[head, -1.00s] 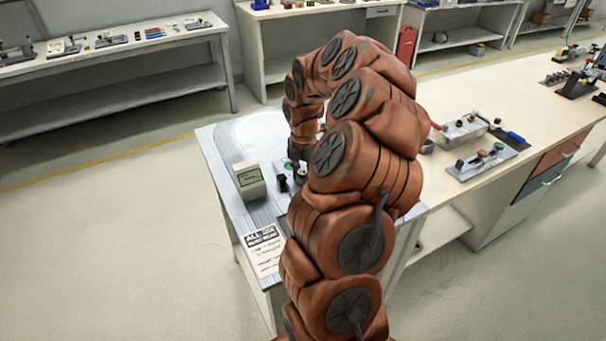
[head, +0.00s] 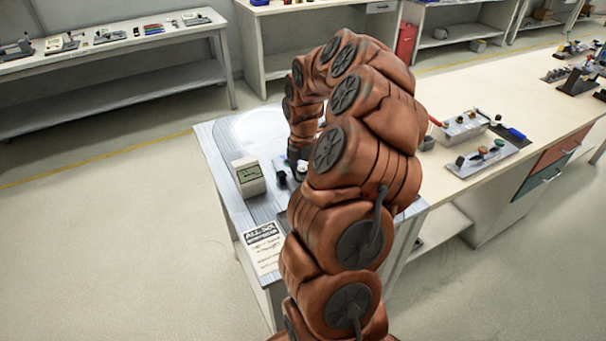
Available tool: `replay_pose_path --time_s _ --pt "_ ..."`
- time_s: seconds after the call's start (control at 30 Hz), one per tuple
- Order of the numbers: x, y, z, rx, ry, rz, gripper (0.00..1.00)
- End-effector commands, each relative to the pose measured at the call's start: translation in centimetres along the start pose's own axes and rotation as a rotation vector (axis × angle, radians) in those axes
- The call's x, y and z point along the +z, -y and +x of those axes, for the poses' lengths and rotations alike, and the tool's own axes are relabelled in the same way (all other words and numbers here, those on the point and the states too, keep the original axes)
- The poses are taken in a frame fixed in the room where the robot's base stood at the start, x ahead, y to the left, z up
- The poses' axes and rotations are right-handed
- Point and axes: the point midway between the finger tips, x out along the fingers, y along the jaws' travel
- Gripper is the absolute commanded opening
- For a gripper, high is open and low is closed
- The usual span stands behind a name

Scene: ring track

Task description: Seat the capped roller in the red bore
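My gripper (head: 296,157) is at the end of my bent orange arm, low over the near table and partly hidden by the arm. It is too small and dark to tell whether its fingers are open or what is between them. A small pale piece (head: 302,170) shows just below it, next to a small dark block (head: 282,178). I cannot tell whether either is the capped roller. The red bore cannot be made out; my arm covers much of this table.
A beige box with a screen (head: 249,177) and a printed sheet (head: 262,248) are on the near table (head: 215,150). On the bench to the right are a plate with coloured knobs (head: 482,158) and a grey box (head: 462,127). Open floor lies at left.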

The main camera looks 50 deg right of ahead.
Motion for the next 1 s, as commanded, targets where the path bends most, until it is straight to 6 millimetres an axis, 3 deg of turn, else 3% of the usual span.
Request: replay_pose_path --time_s 0.27,0.7,1.0 --pt "0.1 -0.2 -2.0 0.004 0.004 -0.001 0.60" --pt "0.1 -0.1 -9.8 0.004 0.005 -0.001 0.60" --pt "0.0 -0.1 -12.8 0.002 0.003 -0.001 0.60"
